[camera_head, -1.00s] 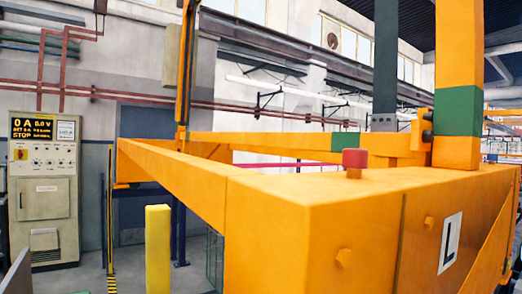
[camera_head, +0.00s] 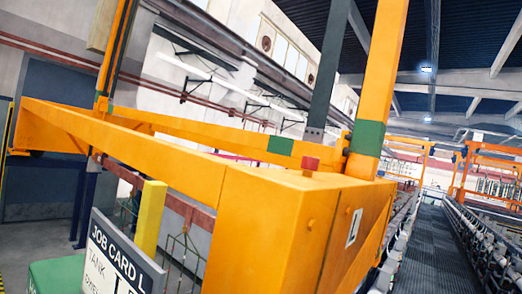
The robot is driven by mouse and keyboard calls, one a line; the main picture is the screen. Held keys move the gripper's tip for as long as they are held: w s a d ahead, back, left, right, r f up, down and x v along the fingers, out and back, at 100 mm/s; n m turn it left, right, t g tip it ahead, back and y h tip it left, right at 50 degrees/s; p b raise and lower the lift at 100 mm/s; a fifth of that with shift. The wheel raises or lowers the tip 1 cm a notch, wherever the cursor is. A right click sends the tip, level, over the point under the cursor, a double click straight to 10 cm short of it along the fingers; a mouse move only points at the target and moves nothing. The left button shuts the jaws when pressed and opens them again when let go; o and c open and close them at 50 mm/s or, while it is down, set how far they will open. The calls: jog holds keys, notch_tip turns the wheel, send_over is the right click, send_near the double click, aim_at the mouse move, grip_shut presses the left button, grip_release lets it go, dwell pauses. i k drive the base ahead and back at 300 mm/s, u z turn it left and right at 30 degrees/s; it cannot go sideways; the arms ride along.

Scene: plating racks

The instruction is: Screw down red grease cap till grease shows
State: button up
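My gripper is not in view, and nothing is seen touching the cap.
A job card sign (camera_head: 122,262) stands at the lower left by a green surface (camera_head: 57,274). A yellow post (camera_head: 149,217) stands behind the sign. A grated walkway (camera_head: 433,250) runs back at the right, with more orange frames beyond.

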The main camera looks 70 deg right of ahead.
aim_at(309, 162)
jog(key=k, duration=1.25)
jog(key=z, duration=0.65)
jog(key=i, duration=1)
jog(key=u, duration=0.05)
